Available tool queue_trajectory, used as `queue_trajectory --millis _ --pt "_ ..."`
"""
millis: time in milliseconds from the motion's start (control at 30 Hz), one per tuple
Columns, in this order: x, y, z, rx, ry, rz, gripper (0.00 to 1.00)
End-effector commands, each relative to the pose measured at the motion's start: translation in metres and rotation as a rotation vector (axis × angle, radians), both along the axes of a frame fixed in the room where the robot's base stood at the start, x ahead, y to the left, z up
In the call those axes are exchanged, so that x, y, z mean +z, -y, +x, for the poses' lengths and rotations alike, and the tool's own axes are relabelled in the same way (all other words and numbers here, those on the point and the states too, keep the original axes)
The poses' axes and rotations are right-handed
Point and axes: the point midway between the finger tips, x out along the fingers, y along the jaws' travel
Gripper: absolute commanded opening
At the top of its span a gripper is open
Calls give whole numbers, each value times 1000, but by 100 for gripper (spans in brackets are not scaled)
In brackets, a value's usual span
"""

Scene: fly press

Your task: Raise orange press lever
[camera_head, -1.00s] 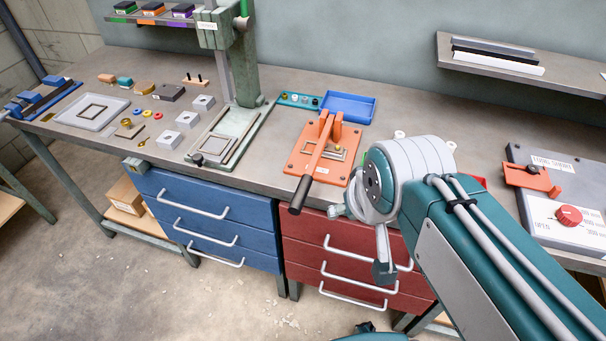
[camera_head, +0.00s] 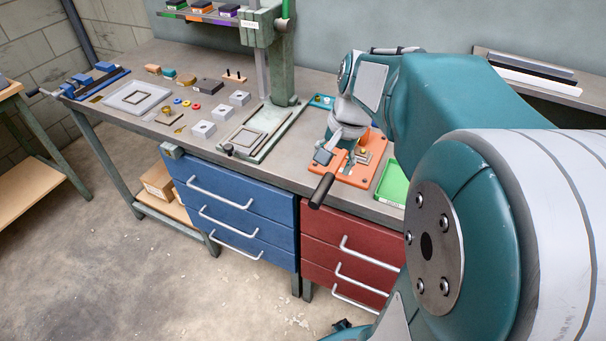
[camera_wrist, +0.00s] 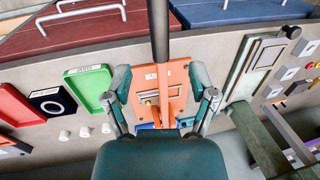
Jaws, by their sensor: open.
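The orange press (camera_head: 368,167) stands on the bench; my arm and gripper hide part of it. Its lever points toward the bench front, and its black handle (camera_head: 321,190) overhangs the front edge above the drawers. In the wrist view the black handle (camera_wrist: 158,32) runs down the picture middle to the orange lever arm and orange base plate (camera_wrist: 178,76). My gripper (camera_wrist: 162,88) is open, with one finger on each side of the lever in that view. Nothing is held. In the head view my gripper (camera_head: 336,148) is over the press; contact with the lever cannot be told.
A green tray (camera_head: 390,186) sits right of the press. The tall green press column (camera_head: 280,70) and its base stand to the left. Small blocks and a grey tray (camera_head: 138,97) lie farther left. Blue drawers (camera_head: 235,215) and red drawers (camera_head: 350,250) are below.

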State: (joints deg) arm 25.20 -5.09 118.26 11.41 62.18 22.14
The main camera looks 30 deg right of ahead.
Motion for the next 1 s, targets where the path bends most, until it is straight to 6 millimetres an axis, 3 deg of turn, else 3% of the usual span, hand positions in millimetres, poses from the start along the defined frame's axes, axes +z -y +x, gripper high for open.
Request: queue_trajectory --millis 300,500,900,967,1000 --pt "-58 -8 8 5 -4 1 73" --pt "-86 -12 13 5 -3 0 73" --pt "-95 -12 14 4 0 -2 73" --pt "-95 -12 14 4 0 -2 51" --pt "-95 -12 14 4 0 -2 33"
